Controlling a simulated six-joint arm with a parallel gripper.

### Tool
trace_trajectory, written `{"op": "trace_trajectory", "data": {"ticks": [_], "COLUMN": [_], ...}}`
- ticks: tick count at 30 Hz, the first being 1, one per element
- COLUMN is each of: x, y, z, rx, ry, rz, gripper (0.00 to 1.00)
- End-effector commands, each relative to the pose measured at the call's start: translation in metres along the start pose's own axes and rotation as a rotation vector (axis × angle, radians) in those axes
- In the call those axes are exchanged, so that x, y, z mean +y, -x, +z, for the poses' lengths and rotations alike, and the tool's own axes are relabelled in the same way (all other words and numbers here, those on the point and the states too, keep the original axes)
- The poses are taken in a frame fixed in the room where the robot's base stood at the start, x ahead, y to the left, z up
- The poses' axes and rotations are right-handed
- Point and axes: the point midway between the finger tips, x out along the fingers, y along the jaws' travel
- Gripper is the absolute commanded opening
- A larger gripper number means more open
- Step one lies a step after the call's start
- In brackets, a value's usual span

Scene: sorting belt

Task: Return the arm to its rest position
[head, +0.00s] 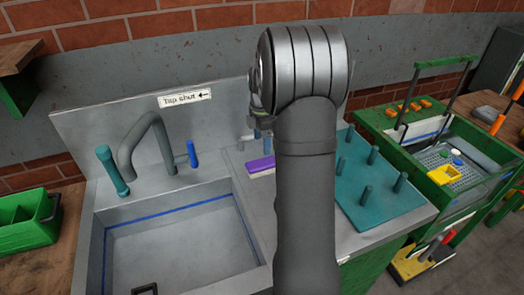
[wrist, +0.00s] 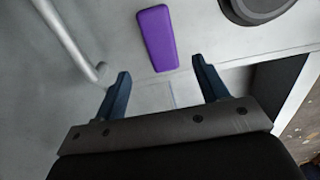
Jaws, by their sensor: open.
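My gripper (wrist: 160,93) shows in the wrist view with its two dark blue fingers spread apart and nothing between them. A purple block (wrist: 157,38) lies on the grey surface past the fingertips in the wrist view. In the head view the purple block (head: 261,166) lies on the steel counter to the left of my arm, partly hidden by it.
A steel sink (head: 180,245) with a grey tap (head: 140,140) is at the left. A teal peg board (head: 375,205) stands right of my arm. A green-framed station (head: 440,170) is further right, and a green crate (head: 28,222) is at far left.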

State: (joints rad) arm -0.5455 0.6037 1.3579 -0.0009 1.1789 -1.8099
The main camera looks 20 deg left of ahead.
Motion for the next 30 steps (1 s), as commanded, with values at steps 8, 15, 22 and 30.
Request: {"op": "trace_trajectory", "data": {"ticks": [8, 15, 22, 30], "x": [0.000, 0.000, -0.001, -0.001], "y": [0.010, 0.008, -0.017, -0.070], "z": [0.000, 0.000, 0.000, 0.000], "rx": [0.000, 0.000, 0.001, 0.001], "ry": [0.000, 0.000, 0.000, 0.000], "rz": [-0.001, -0.001, -0.004, -0.005], "gripper": [0.67, 0.67, 0.67, 0.67]}}
